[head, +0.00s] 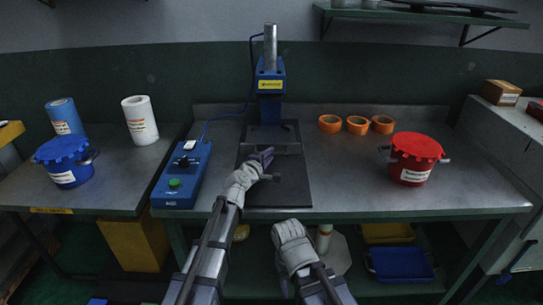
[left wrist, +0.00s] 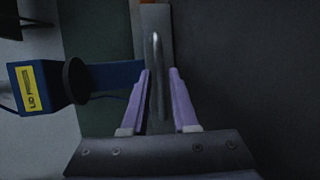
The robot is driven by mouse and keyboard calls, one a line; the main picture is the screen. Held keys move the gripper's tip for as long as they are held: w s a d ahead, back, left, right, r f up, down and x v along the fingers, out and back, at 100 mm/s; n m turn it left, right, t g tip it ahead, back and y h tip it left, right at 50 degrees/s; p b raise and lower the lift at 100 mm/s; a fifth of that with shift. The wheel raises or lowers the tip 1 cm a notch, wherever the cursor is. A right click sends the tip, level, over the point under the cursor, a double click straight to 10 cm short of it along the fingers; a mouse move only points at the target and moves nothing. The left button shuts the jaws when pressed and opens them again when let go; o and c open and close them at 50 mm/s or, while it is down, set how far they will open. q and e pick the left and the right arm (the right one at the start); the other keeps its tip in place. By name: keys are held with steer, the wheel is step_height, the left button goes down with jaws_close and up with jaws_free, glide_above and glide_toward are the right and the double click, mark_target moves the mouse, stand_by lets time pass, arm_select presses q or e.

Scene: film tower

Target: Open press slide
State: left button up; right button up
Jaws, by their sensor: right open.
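The press has a blue head (head: 270,78) with a yellow label and a silver column. Below it is a grey slide plate (head: 283,149) over a dark base plate (head: 290,190). My left gripper (head: 267,156) is over the front of the slide plate. In the left wrist view a thin silver bar (left wrist: 156,65) stands between my two purple fingers (left wrist: 160,90), with a gap visible on both sides, so the gripper looks open. The blue press head (left wrist: 40,85) also shows there. My right gripper (head: 290,240) is low in front of the bench edge, empty; its fingertips are hard to see.
A blue control box (head: 182,175) with a green button stands left of the press. A blue pot (head: 64,160) and a red pot (head: 413,158) stand on the bench. Orange rolls (head: 357,125) lie at the back right. The bench between press and red pot is clear.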

arm_select(q)
steer(key=shift+x, duration=1.2)
steer(key=shift+s, duration=0.1)
jaws_close()
stand_by(0.4)
